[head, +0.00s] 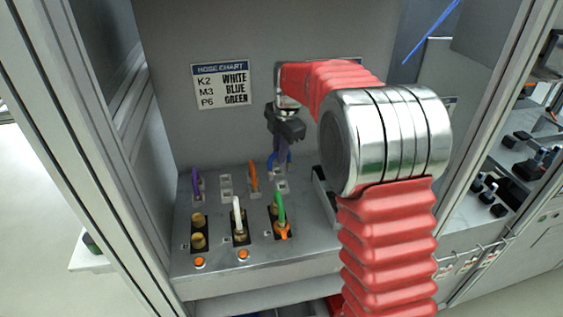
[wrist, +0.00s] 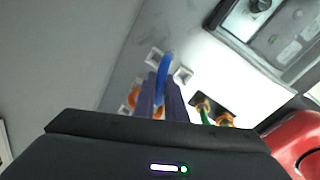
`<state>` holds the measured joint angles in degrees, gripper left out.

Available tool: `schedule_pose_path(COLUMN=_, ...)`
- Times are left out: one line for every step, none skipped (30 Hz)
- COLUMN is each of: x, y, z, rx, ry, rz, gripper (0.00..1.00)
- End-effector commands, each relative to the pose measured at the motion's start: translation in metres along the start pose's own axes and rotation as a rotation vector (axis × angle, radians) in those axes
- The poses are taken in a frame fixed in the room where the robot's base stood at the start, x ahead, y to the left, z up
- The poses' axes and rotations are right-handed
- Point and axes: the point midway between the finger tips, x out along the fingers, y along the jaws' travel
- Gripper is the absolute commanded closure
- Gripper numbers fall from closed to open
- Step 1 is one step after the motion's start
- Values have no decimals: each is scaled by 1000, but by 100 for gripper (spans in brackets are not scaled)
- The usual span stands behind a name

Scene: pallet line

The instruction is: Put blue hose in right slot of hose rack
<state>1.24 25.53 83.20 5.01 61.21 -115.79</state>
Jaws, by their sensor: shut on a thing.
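My gripper (head: 281,163) points down over the back right of the grey panel in the head view, with its dark purplish fingers shut on the blue hose (head: 288,157). The hose rack looks to be the back row of pale square sockets. Its right slot (head: 281,187) is just below my fingers.
A purple hose (head: 195,183) and an orange hose (head: 253,178) stand in the back row, with empty sockets (head: 226,188) between them. A white hose (head: 238,215) and a green hose (head: 280,208) stand in front. A hose chart (head: 222,86) hangs on the back wall.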

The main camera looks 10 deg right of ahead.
Motion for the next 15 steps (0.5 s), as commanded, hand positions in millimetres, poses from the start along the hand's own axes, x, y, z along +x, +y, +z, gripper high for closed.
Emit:
schedule_pose_path(x=5, y=-1, z=0, rx=0, ry=1, rz=-2, gripper=100)
schedule_pose_path(x=9, y=-2, z=-1, rx=0, ry=1, rz=-3, gripper=100)
schedule_pose_path(x=14, y=-4, z=-1, rx=0, ry=2, rz=-4, gripper=100)
schedule_pose_path(x=18, y=-4, z=-1, rx=0, ry=2, rz=-3, gripper=100)
schedule_pose_path(x=21, y=-5, z=-1, rx=0, ry=1, rz=-3, gripper=100)
schedule_pose_path(x=26, y=-6, z=-1, rx=0, ry=2, rz=-4, gripper=100)
schedule_pose_path(x=29, y=-6, z=-1, rx=0, ry=2, rz=-4, gripper=100)
schedule_pose_path(x=32, y=-7, z=-1, rx=0, ry=1, rz=-3, gripper=100)
schedule_pose_path(x=34, y=-7, z=-1, rx=0, ry=1, rz=-2, gripper=100)
schedule_pose_path(x=34, y=-7, z=-1, rx=0, ry=1, rz=-2, gripper=100)
schedule_pose_path(x=34, y=-7, z=-1, rx=0, ry=1, rz=-1, gripper=100)
schedule_pose_path(x=34, y=-7, z=-1, rx=-1, ry=1, rz=-1, gripper=100)
schedule_pose_path(x=34, y=-7, z=-1, rx=-1, ry=1, rz=-1, gripper=100)
schedule_pose_path(x=34, y=-7, z=-1, rx=-1, ry=1, rz=-1, gripper=100)
schedule_pose_path(x=34, y=-7, z=-1, rx=-1, ry=1, rz=-1, gripper=100)
